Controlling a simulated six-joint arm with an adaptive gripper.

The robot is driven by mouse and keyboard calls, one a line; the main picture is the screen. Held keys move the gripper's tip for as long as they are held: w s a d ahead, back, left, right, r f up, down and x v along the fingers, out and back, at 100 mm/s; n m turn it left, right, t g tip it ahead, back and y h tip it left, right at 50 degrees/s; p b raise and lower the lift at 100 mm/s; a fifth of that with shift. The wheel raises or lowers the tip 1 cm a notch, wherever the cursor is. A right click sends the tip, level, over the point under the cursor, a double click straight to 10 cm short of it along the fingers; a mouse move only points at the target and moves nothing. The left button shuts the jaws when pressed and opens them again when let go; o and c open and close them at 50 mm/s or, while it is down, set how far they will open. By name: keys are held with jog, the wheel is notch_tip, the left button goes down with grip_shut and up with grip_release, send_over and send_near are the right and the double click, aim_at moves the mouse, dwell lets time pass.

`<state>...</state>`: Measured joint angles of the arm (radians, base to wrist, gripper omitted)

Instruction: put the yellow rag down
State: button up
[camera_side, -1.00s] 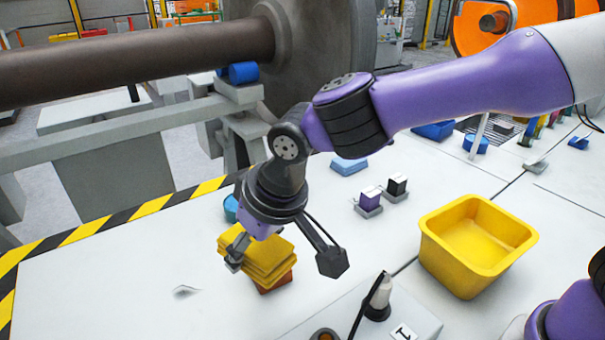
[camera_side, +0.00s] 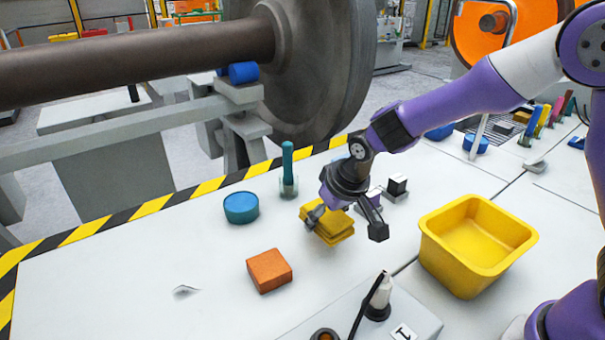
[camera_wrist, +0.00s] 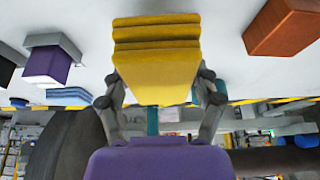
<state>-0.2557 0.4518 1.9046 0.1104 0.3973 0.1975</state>
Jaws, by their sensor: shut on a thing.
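The yellow rag (camera_side: 333,228) is a folded stack of several layers. My gripper (camera_side: 312,218) is shut on it near the middle of the white table in the side view. The rag looks tilted, and I cannot tell whether its lower edge touches the table. In the wrist view the rag (camera_wrist: 157,62) fills the space between the two fingers of my gripper (camera_wrist: 160,90), one on each side of it.
An orange-brown block (camera_side: 269,270) lies left of the rag. A teal round tin (camera_side: 241,207) and a green-handled tool in a clear holder (camera_side: 288,172) stand behind. Small dark and purple blocks (camera_side: 397,187) and a yellow bin (camera_side: 477,243) are to the right.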

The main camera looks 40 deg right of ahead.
jog(key=shift+f, duration=1.75)
jog(key=shift+f, duration=0.15)
jog(key=o, duration=1.1)
jog(key=v, duration=1.3)
jog(key=shift+t, duration=0.5)
jog(key=s+d+r, duration=0.1)
jog(key=s+d, duration=0.1)
jog(key=s, duration=0.2)
jog(key=s+d+r, duration=0.2)
jog(key=s+d, duration=0.1)
jog(key=s, duration=0.1)
jog(key=s+d+r, duration=0.2)
jog(key=s, duration=0.3)
jog(key=shift+d+r, duration=0.15)
jog(key=shift+d, duration=0.05)
